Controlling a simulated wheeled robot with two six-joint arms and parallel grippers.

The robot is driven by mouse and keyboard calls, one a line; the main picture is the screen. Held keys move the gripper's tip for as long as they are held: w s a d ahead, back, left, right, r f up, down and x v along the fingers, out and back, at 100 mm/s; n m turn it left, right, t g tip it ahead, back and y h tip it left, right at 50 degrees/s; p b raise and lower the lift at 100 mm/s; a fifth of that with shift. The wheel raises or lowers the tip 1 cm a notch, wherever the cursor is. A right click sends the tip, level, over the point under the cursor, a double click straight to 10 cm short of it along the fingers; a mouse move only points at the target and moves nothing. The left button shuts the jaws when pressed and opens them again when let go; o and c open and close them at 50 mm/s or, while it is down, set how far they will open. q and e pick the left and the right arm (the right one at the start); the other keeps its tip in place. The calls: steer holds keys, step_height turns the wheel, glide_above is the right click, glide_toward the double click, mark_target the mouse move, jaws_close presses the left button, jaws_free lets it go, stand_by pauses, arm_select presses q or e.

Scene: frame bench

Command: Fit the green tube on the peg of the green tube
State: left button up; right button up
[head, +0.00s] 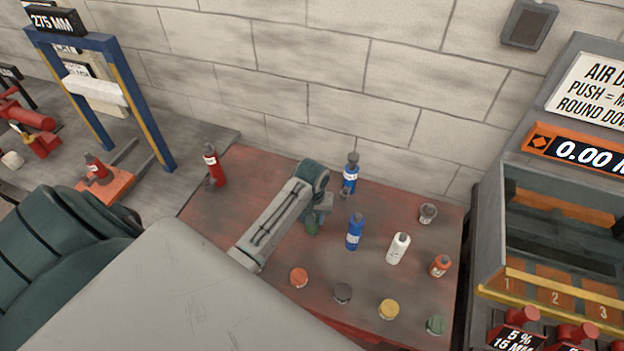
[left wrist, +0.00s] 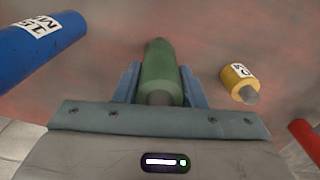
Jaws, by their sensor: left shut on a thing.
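My left gripper (left wrist: 160,92) is shut on the green tube (left wrist: 160,68), which sits between its two blue-grey fingers in the left wrist view. In the head view my left gripper (head: 318,212) is over the red bench top, and a bit of the green tube (head: 312,228) shows below it. The gap between tube and bench cannot be judged. A short green round piece (head: 436,325) stands at the near right of the bench; whether it is the green tube's peg cannot be told. My right gripper is not in view.
Blue bottle-like pieces (head: 355,232), a white one (head: 398,248) and an orange-red one (head: 440,266) stand right of my gripper. Short orange (head: 299,277), dark (head: 343,292) and yellow (head: 389,309) pieces line the near side. A grey cabinet (head: 490,240) borders the right.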

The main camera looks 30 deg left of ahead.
arm_select(q)
steer(key=shift+f, duration=0.65)
steer(key=o, duration=1.3)
steer(key=shift+r+b, duration=0.35)
steer(key=shift+r, duration=0.15)
step_height(320, 180, up, 9)
steer(key=shift+b, duration=0.9)
steer(key=shift+r, duration=0.45)
